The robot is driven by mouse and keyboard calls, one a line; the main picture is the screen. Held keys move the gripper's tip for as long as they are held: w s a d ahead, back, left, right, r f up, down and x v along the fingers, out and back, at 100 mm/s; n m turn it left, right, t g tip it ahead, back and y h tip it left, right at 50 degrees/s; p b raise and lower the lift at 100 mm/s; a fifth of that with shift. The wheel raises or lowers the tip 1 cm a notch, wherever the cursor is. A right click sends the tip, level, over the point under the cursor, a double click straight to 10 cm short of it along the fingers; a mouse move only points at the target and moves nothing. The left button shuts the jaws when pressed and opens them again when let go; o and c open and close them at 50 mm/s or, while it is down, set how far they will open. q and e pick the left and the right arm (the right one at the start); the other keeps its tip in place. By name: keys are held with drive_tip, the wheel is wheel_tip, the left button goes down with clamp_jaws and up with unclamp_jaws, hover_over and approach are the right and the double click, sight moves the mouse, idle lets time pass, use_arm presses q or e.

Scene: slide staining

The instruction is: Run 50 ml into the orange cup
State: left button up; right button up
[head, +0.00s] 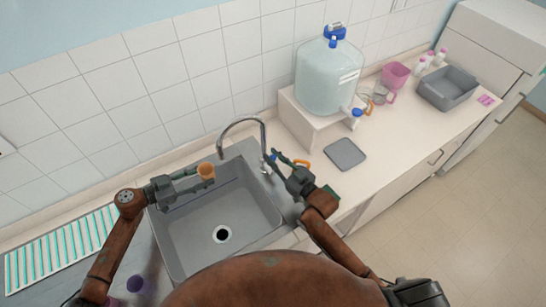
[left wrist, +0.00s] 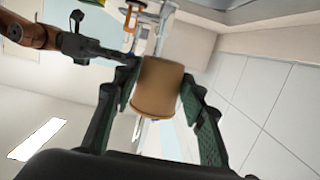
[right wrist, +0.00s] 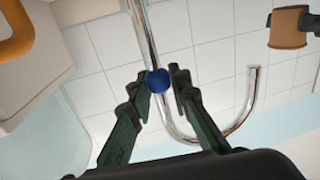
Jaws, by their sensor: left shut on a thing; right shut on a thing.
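The small orange cup (head: 206,171) is held by my left gripper (head: 198,174) over the back left part of the sink, to the left of the faucet spout. In the left wrist view the cup (left wrist: 157,88) sits between both fingers. The curved metal faucet (head: 242,122) stands at the back right of the sink. My right gripper (head: 276,160) is at the faucet's base. In the right wrist view its fingertips are shut on a blue knob (right wrist: 158,81) on the faucet, and the cup (right wrist: 289,27) shows at upper right, apart from the spout. The cup's inside and any water are not discernible.
The grey sink (head: 222,205) has a dark drain. A large water jug (head: 328,77) with a blue tap stands on a white riser. A grey mat (head: 345,153), a pink beaker (head: 395,74) and a grey bin (head: 447,88) are to the right. A striped mat (head: 63,252) lies left.

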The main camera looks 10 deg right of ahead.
clamp_jaws()
drive_tip(key=shift+d, duration=0.1)
drive_tip(key=w+d+f+m+t, duration=0.1)
drive_tip(key=w+d+m, duration=0.1)
drive_tip(key=d+m, duration=0.3)
drive_tip(key=shift+d+f+m, duration=0.25)
drive_tip(key=shift+f+m, duration=0.15)
drive_tip(key=shift+m, duration=0.4)
idle(0.4)
drive_tip(key=o, duration=0.7)
unclamp_jaws()
drive_tip(key=shift+c, duration=0.2)
